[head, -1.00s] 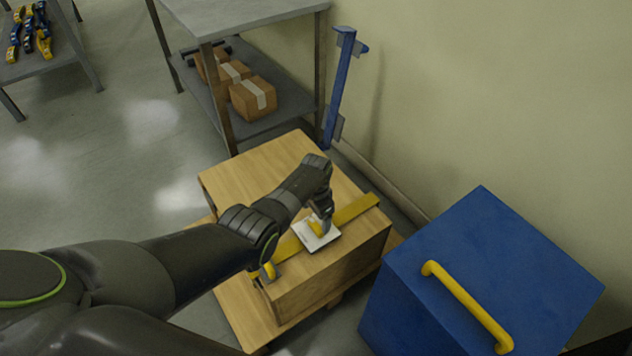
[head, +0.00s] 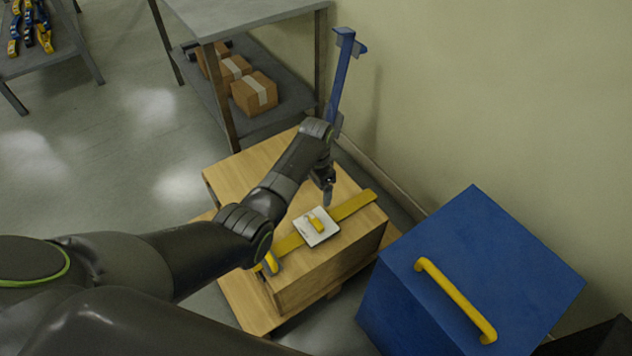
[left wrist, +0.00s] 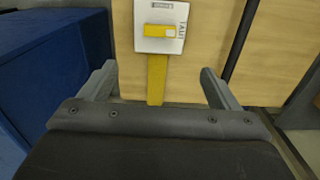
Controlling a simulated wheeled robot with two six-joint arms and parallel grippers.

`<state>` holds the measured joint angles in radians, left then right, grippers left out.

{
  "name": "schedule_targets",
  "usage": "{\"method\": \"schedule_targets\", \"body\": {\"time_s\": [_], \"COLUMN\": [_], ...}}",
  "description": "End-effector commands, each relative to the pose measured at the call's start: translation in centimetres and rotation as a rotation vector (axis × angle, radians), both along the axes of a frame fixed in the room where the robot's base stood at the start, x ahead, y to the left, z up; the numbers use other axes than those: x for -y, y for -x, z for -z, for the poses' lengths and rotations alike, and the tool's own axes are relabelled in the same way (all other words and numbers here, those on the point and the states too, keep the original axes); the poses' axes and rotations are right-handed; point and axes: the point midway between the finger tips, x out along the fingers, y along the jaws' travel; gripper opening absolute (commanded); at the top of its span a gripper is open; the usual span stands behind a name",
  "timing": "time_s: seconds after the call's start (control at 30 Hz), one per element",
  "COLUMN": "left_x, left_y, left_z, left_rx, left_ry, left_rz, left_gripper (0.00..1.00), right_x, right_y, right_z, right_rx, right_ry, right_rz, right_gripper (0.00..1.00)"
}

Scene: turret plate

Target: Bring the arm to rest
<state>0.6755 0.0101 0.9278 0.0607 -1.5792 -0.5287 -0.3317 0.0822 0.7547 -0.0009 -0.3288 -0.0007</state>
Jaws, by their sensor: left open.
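My left gripper (head: 328,197) is open and empty, raised above the wooden crate (head: 235,178). In the left wrist view its two fingers (left wrist: 160,85) stand wide apart with nothing between them. A white plate (head: 308,234) with a yellow handle (head: 317,224) lies on the yellow strap (head: 352,206) across the crate top. The plate shows beyond the fingers in the left wrist view (left wrist: 143,43), apart from them. My right gripper is not in view.
A blue box (head: 500,255) with a yellow bar handle (head: 455,300) stands at the right. A grey shelf (head: 250,12) with cardboard boxes (head: 254,93) and a blue post (head: 341,75) stand behind the crate. Open floor lies at the left.

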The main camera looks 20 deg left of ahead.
Motion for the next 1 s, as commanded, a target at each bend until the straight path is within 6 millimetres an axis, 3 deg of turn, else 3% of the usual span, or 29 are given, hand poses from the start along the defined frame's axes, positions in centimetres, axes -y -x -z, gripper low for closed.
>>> {"method": "schedule_targets", "body": {"time_s": [0.63,0.77,1.0], "left_x": [-0.4,-1.7,-5.7], "left_y": [0.5,2.7,10.0], "left_z": [0.4,1.7,3.8], "left_rx": [0.004,0.026,0.103], "left_ry": [0.001,0.006,0.008], "left_rz": [-0.015,-0.073,-0.252], "left_gripper": [0.84,0.84,0.84], "right_x": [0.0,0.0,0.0], "right_y": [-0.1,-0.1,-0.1], "right_z": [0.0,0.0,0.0], "right_rx": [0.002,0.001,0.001], "right_ry": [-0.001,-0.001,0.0], "right_rz": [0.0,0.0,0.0], "right_gripper": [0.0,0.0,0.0]}}
